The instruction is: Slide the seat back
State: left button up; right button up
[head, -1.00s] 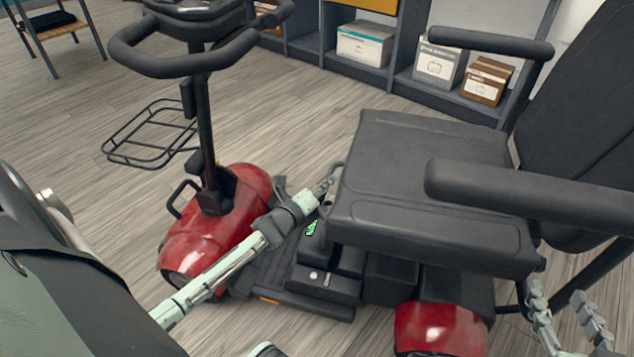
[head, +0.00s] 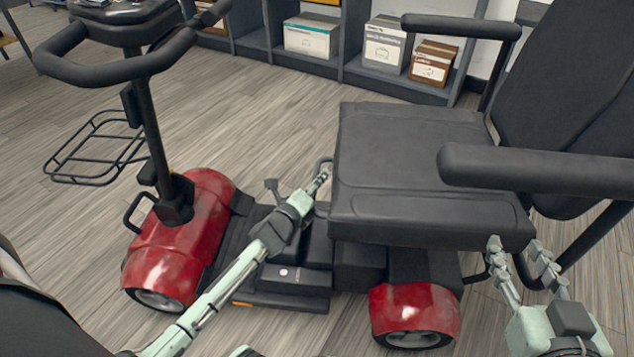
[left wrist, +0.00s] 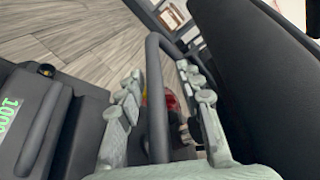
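The scooter's black seat (head: 415,160) faces left, above the red rear cover (head: 415,305). My left gripper (head: 321,180) is at the seat's front edge, by a thin grey bar (head: 326,163) there. In the left wrist view, the bar (left wrist: 157,90) runs between the two fingers of my left gripper (left wrist: 163,95). The fingers stand apart, with small gaps visible on both sides of the bar. My right gripper (head: 520,258) is open and empty, beside the seat's lower right side. The seat's mount is hidden.
The tiller (head: 152,130) with its handlebar and the red front cover (head: 185,235) stand left of the seat. Two armrests (head: 540,168) and the backrest (head: 575,100) are at the right. A shelf with boxes (head: 312,38) stands behind. Wooden floor is clear between.

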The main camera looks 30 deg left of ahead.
pick_arm(q)
jog(key=shift+s, duration=0.2)
jog(key=v, duration=1.1)
jog(key=shift+s+r, duration=0.15)
jog(key=shift+s, duration=0.15)
